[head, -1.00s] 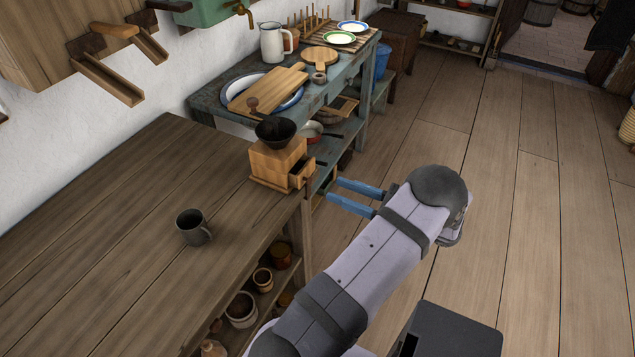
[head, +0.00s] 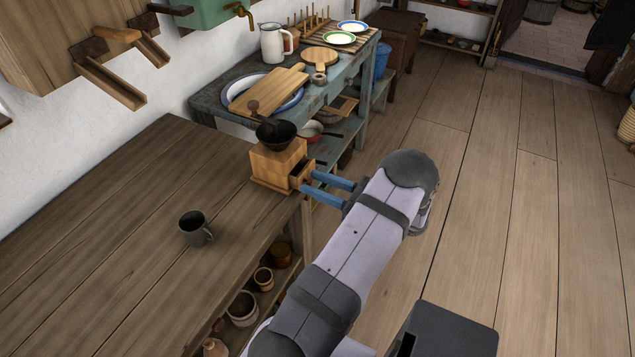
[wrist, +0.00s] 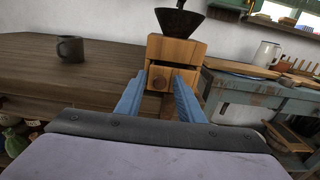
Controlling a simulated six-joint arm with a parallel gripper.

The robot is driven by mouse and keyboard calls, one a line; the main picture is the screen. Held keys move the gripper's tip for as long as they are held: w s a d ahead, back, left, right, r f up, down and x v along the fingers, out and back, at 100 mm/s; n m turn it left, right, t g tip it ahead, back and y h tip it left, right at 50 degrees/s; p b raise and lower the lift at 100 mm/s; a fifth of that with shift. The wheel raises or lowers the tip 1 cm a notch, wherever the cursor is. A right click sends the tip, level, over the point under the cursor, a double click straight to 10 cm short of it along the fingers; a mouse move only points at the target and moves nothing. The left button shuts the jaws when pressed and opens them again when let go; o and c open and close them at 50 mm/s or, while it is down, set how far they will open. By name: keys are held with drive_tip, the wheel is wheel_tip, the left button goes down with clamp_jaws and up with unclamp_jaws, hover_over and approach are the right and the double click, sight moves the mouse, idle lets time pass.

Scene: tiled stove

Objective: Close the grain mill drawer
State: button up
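The grain mill (head: 277,163) is a light wooden box with a dark metal bowl on top, standing at the right end of the wooden table. It also shows in the wrist view (wrist: 176,52). Its small drawer (head: 299,178) stands partly open toward my gripper, with a dark inside visible. In the wrist view the drawer front (wrist: 160,73) has a round knob (wrist: 160,83). My gripper (head: 308,181) is open, its two blue fingers pointing at the drawer, one toward each side of its front. I cannot tell whether they touch it.
A dark mug (head: 194,228) stands on the wooden table (head: 110,240), left of the mill. Behind the mill is a blue-green table (head: 215,103) with a cutting board, jug and plates. Pots sit on the shelf under the near table. Floor to the right is open.

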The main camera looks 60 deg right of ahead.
sight(312, 183)
drive_tip(key=shift+c, duration=0.4)
clamp_jaws()
drive_tip(key=shift+w, duration=1.65)
drive_tip(key=shift+s, duration=0.1)
drive_tip(key=shift+r, duration=0.1)
drive_tip(key=shift+o, duration=0.4)
unclamp_jaws()
drive_tip(key=shift+s+b, duration=0.8)
drive_tip(key=shift+s, duration=2.8)
